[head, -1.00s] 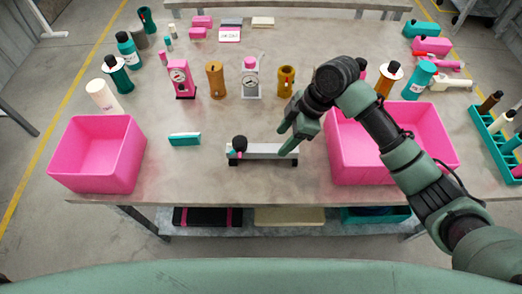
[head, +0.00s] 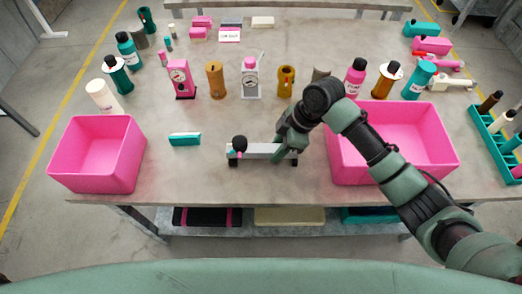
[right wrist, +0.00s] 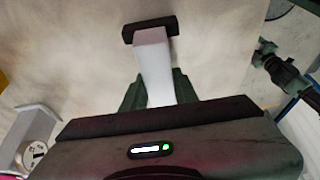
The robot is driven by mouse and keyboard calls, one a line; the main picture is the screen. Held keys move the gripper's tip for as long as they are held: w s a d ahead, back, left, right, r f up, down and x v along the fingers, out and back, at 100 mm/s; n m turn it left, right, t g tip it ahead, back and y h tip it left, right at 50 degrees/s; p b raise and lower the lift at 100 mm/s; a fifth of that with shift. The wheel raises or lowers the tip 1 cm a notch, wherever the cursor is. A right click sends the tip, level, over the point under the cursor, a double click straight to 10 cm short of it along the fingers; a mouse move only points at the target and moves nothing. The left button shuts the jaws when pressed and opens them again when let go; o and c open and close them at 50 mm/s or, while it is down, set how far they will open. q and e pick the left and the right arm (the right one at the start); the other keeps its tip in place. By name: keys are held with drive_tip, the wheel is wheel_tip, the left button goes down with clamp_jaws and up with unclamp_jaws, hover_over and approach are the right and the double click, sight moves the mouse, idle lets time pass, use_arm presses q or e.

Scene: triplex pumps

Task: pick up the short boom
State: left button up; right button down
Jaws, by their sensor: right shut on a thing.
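The short boom (head: 262,151) is a light grey bar lying crosswise near the table's front edge, with dark supports under its ends. My right gripper (head: 284,150) is at its right part, shut on the bar, and hides some of it. In the right wrist view the pale bar (right wrist: 153,68) runs up between my green fingers (right wrist: 155,92) to a dark block at its end. A black ball-like knob (head: 239,143) with pink and teal bits sits at the bar's left end. My left gripper is not in view.
A pink bin (head: 345,160) stands close to the right of the boom, and another pink bin (head: 97,180) at the left. A teal block (head: 185,139) lies left of the boom. Gauges, cylinders and bottles stand in a row behind. Bare table lies between.

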wheel_tip(320, 180, up, 10)
drive_tip(key=shift+r, duration=0.1)
idle(0.5)
drive_tip(key=shift+f, duration=0.2)
drive_tip(key=shift+f+b, duration=2)
drive_tip(key=shift+f, duration=2.9)
